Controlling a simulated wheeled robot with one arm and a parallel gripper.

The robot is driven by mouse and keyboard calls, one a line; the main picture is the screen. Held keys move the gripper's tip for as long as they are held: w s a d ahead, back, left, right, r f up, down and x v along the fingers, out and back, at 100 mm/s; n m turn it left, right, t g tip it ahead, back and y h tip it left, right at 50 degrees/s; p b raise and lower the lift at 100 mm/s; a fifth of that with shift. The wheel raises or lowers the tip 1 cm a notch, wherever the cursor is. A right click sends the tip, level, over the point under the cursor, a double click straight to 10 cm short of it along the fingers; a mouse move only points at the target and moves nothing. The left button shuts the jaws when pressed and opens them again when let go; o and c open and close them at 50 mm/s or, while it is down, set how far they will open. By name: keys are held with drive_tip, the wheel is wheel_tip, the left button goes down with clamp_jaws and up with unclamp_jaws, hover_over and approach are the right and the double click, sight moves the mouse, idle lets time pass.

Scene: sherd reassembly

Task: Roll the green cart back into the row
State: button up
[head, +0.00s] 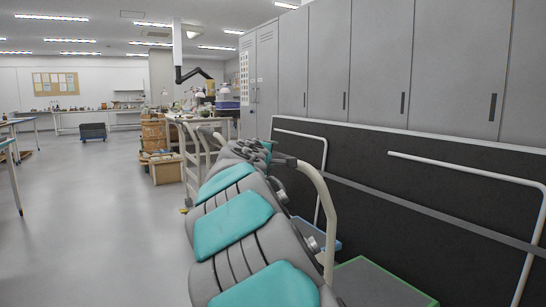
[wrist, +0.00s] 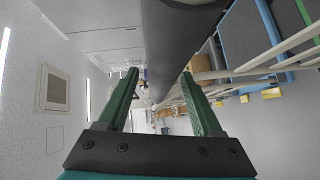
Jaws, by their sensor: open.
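The green cart (head: 380,285), a dark flat deck with a green edge, shows at the bottom right in the head view, partly cut off. A green-edged dark deck also shows at the upper right in the wrist view (wrist: 286,22). A cream bent handle (head: 328,205) rises close beside the far end of my arm; I cannot tell which cart it belongs to. My gripper (wrist: 160,73) is open, with its green fingers apart. A dark grey bar (wrist: 178,48) runs through the view between and above the fingers. I cannot tell whether it touches them.
A blue-edged cart (head: 330,243) stands just beyond the green one. Grey lockers (head: 375,60) and a black panel (head: 440,185) line the right side. Wooden crates (head: 160,165) and a cluttered bench stand ahead.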

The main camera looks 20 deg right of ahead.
drive_tip(key=v, duration=0.6)
drive_tip(key=shift+s, duration=0.15)
